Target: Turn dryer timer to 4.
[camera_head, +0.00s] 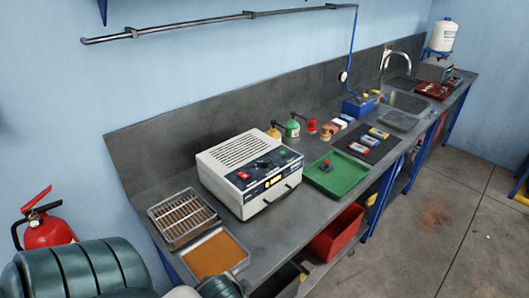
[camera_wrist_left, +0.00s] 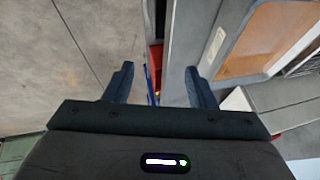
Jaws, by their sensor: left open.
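The dryer (camera_head: 237,155) is a white box with a vented top, standing on the grey bench. Its dark sloping front panel (camera_head: 270,170) carries a red switch (camera_head: 243,175), a dark knob (camera_head: 262,163) and a small yellow display or label (camera_head: 273,181). The knob's pointer and numbers are too small to read. My left gripper (camera_wrist_left: 158,72) shows in the left wrist view with its two dark fingers apart and nothing between them. It is by the bench's front edge, near the orange-brown tray, away from the dryer. My right gripper is not seen.
A wire rack tray (camera_head: 182,217) and an orange-brown tray (camera_head: 214,255) lie left of the dryer. A green tray (camera_head: 337,174) lies right of it. A red bin (camera_head: 336,232) sits below the bench. A fire extinguisher (camera_head: 47,225) stands at left. The floor (camera_head: 430,230) in front is open.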

